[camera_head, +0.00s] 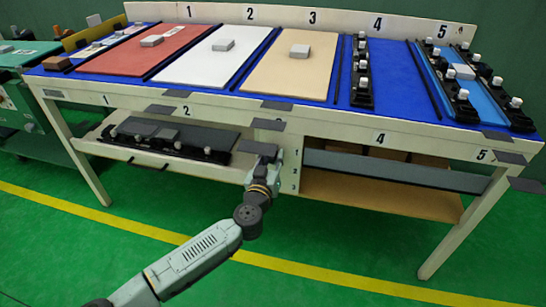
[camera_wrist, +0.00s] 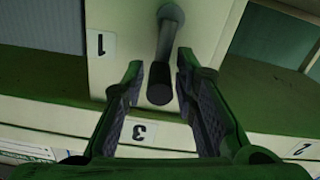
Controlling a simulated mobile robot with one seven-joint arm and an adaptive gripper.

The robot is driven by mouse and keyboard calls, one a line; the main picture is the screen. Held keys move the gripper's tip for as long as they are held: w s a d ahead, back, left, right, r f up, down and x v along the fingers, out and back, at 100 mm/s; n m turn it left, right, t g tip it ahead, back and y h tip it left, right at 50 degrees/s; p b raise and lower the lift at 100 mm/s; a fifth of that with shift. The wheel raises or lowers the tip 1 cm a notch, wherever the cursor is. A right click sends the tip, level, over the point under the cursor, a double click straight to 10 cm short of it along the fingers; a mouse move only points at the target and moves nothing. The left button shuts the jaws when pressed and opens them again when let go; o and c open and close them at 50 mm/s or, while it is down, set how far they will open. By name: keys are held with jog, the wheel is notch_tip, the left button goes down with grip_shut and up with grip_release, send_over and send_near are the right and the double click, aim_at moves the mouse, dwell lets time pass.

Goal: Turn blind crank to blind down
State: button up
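The blind crank shows in the wrist view as a grey metal arm (camera_wrist: 166,40) with a dark round handle (camera_wrist: 160,86), standing out from a cream panel. My gripper (camera_wrist: 155,77) is open, with one finger on each side of the handle. I see gaps between the fingers and the handle. In the head view my gripper (camera_head: 263,150) is at the front of the bench's middle post and hides the crank. The blind (camera_head: 395,172) is a grey-blue panel across the upper part of the right shelf opening; the shelf below it is uncovered.
Marks 1, 2 and 3 run down the post (camera_head: 292,165) beside the crank. A left shelf (camera_head: 185,165) holds a dark board with clips. The bench top (camera_head: 387,75) carries coloured panels and clip rows.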

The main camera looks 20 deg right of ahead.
grip_shut()
jog(key=shift+s+d, duration=0.2)
dwell(0.7)
jog(key=shift+d+f+m, duration=0.1)
jog(key=shift+m, duration=0.3)
